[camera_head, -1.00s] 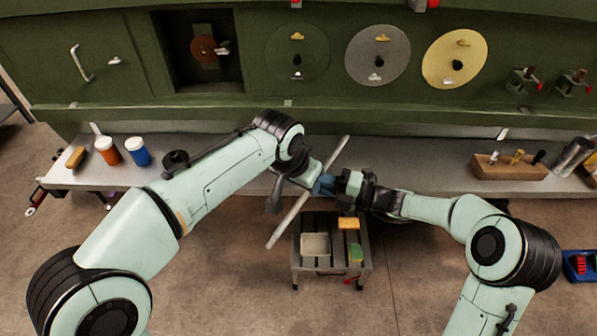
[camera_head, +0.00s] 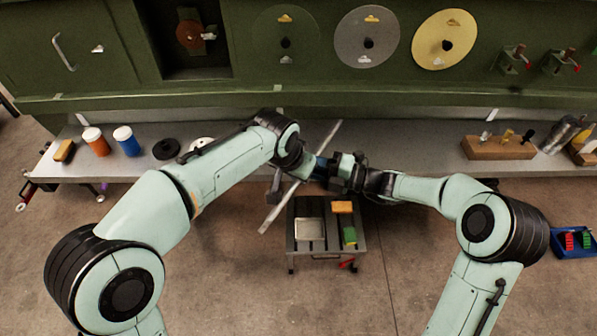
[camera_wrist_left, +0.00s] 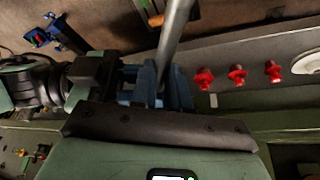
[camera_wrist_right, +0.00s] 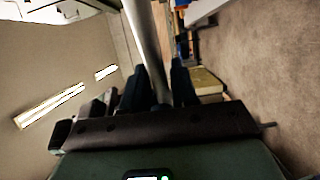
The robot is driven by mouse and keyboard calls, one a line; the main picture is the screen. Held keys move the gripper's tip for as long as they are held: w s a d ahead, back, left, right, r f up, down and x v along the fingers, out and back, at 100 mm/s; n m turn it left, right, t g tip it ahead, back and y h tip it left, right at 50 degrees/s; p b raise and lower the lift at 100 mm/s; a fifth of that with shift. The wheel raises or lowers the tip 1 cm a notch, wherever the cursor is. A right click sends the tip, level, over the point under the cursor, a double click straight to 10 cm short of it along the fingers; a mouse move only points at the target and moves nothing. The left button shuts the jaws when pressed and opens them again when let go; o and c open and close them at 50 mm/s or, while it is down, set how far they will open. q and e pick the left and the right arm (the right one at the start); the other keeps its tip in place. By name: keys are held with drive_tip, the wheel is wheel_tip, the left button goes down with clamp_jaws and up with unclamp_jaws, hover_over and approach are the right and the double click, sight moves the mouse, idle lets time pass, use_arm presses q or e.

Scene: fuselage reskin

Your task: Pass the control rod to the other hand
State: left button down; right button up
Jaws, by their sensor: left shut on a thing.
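The control rod (camera_head: 278,209) is a long thin grey bar, held tilted in front of the bench, its upper end toward the green fuselage. My left gripper (camera_head: 308,169) is shut on its middle; the left wrist view shows the rod (camera_wrist_left: 175,35) rising between blue fingers (camera_wrist_left: 163,88). My right gripper (camera_head: 328,170) is right beside the left one, coming from the right. In the right wrist view the rod (camera_wrist_right: 148,50) runs between its blue fingers (camera_wrist_right: 160,88), which look spread around it. Contact there is hard to judge, and the arms hide the rod's middle in the head view.
A small cart (camera_head: 325,245) with a tray and blocks stands below the rod. The bench (camera_head: 410,160) carries bottles (camera_head: 124,140), a black disc (camera_head: 166,149) and a wooden tool block (camera_head: 500,147). A blue bin (camera_head: 573,241) lies at right. Floor in front is open.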

drive_tip(key=shift+o, duration=1.2)
drive_tip(key=v, duration=1.2)
drive_tip(key=s+a+f+n+g+h, duration=0.2)
drive_tip(key=s+f+n, duration=0.1)
drive_tip(key=f, duration=0.5)
drive_tip(key=s+a+f+n+g+h, duration=0.1)
drive_tip(key=s+f+n+g+h, duration=0.15)
drive_tip(key=f, duration=0.65)
drive_tip(key=s+a+f+n+g+h, duration=0.1)
drive_tip(key=s+f+n+h, duration=0.3)
drive_tip(key=s+f+n, duration=0.5)
drive_tip(key=s+a+f+n+g+h, duration=0.1)
drive_tip(key=s+f+n+h, duration=0.3)
drive_tip(key=s+f+n, duration=0.6)
wheel_tip(320, 180, down, 4)
drive_tip(key=n, duration=1.2)
drive_tip(key=shift+s, duration=0.2)
